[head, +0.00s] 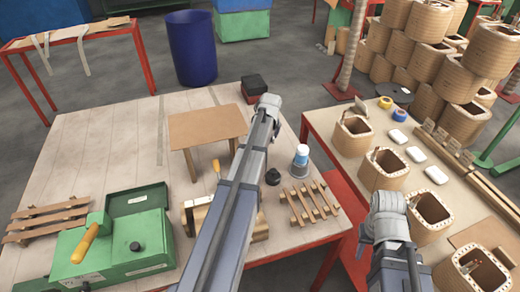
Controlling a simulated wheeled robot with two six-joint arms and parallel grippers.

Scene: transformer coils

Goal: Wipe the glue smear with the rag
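My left arm reaches up the middle of the head view, over the pale wooden table (110,140). Its gripper (268,101) is at the far end, beside a dark box; its fingers are too small and foreshortened to tell open from shut. My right gripper (386,202) is at the lower right, above the near edge of the right table (347,172), next to wooden coils; its finger opening does not show clearly. I cannot make out a glue smear or a rag for certain. Part of the pale table is hidden behind my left arm.
A green machine (120,250) with an orange handle, a small brown stand (207,127), a blue-and-white cup (301,155) and a slatted wooden rack (308,203) crowd the pale table. Coils (352,136) and white blocks (415,154) occupy the right table. The pale table's far left is clear.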

